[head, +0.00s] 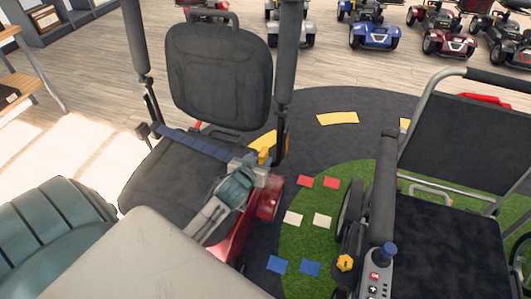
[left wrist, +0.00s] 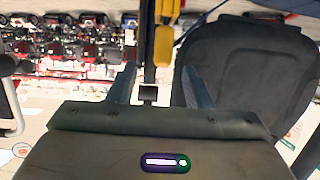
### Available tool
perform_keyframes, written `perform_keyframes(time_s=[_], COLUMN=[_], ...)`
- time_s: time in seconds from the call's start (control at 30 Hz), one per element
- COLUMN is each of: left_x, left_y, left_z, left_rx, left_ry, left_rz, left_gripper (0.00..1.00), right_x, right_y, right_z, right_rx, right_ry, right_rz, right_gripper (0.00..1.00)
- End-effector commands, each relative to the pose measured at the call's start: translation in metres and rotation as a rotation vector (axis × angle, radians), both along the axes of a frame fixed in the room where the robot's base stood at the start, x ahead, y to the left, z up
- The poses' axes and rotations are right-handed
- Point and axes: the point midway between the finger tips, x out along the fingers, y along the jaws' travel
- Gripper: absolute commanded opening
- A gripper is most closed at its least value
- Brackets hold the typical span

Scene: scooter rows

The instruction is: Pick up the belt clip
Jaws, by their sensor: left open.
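A slate-blue segmented belt (head: 195,144) lies across the dark scooter seat (head: 150,185), ending near the seat's right edge. A small dark block that looks like the belt clip (left wrist: 148,93) is between the fingers of my left gripper (left wrist: 158,90) in the left wrist view. The fingers are apart, with gaps on both sides of the block. In the head view my left gripper (head: 254,170) is at the belt's right end and hides part of it, so I cannot make out the clip there. My right gripper is not in view.
A yellow part (head: 265,155) is close beside my left gripper; it also shows in the left wrist view (left wrist: 164,45). The seat's armrests (head: 285,60) rise nearby. A second chair (head: 450,240) with a joystick (head: 388,252) stands at right, across green turf (head: 310,245).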

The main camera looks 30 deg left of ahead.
Motion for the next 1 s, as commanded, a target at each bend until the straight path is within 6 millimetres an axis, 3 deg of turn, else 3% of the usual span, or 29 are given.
perform_keyframes(time_s=[0.17,0.6,0.9,1.0], left_x=[0.021,0.066,0.070,0.070], left_y=[0.005,0.018,0.019,0.019], left_z=[-0.009,-0.029,-0.031,-0.031], left_rx=[0.001,0.000,0.000,0.000], left_ry=[-0.001,0.000,0.001,0.001], left_rz=[0.000,0.000,-0.001,-0.001], left_gripper=[0.45,0.45,0.45,0.26], right_x=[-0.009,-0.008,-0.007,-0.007], right_y=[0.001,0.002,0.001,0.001], right_z=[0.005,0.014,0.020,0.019], right_rx=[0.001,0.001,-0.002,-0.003], right_ry=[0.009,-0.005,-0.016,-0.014], right_rz=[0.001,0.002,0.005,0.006], right_gripper=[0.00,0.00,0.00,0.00])
